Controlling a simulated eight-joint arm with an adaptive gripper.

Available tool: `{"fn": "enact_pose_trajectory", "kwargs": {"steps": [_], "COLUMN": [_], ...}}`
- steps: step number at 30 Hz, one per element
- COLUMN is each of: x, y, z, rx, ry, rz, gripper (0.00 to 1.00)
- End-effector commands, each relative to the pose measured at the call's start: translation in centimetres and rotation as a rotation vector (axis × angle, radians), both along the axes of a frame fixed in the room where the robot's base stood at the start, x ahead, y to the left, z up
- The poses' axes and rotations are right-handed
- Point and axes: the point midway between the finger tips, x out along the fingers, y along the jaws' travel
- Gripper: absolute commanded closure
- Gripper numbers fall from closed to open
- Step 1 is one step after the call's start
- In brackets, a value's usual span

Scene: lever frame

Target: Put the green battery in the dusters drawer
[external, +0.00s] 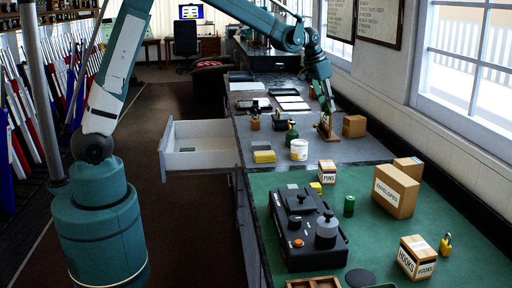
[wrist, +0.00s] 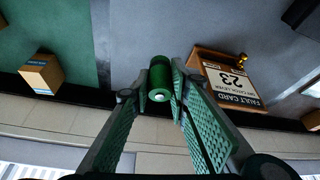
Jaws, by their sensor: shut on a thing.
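My gripper (wrist: 159,88) is shut on a green cylinder with a pale end, the green battery (wrist: 158,72), in the wrist view. In the external view my gripper (external: 326,106) is above the grey worktop, close to the wooden card stand (external: 325,130); the held battery is hard to make out there. A pale grey drawer (external: 204,161) stands open at the left side of the bench, away from my gripper. Something small and dark green lies inside it. No dusters label is readable. Another green cylinder (external: 349,205) stands on the green mat.
A white tub (external: 299,149), a green bottle (external: 291,134) and a yellow block (external: 264,156) stand between my gripper and the drawer. The green mat (external: 375,240) carries a black control box (external: 305,232) and several cartons. The floor beside the drawer is clear.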

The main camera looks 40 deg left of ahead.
Motion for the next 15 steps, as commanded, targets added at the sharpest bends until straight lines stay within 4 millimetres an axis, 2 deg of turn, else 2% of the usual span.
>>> {"fn": "enact_pose_trajectory", "kwargs": {"steps": [1,3,15], "x": [0.4,0.8,1.8], "y": [2.0,4.4,17.9], "z": [-0.1,-0.2,-0.2], "rx": [0.001,0.001,0.002], "ry": [0.000,0.000,-0.003], "rz": [0.028,0.067,0.277], "gripper": [0.94,0.94,0.94]}}
